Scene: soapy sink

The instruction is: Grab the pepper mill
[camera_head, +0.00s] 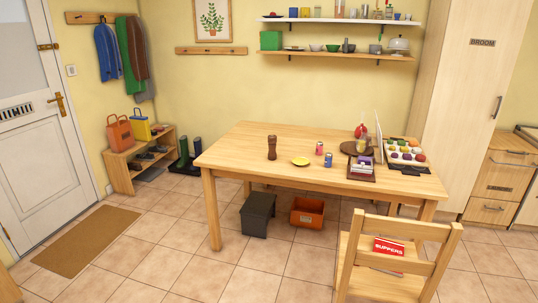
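A dark brown pepper mill (272,148) stands upright on the wooden table (235,154), left of the table's middle. A small yellow dish (300,161) lies to its right, apart from it. Neither of my grippers shows in the head view.
A wooden chair (398,228) stands at the front right.

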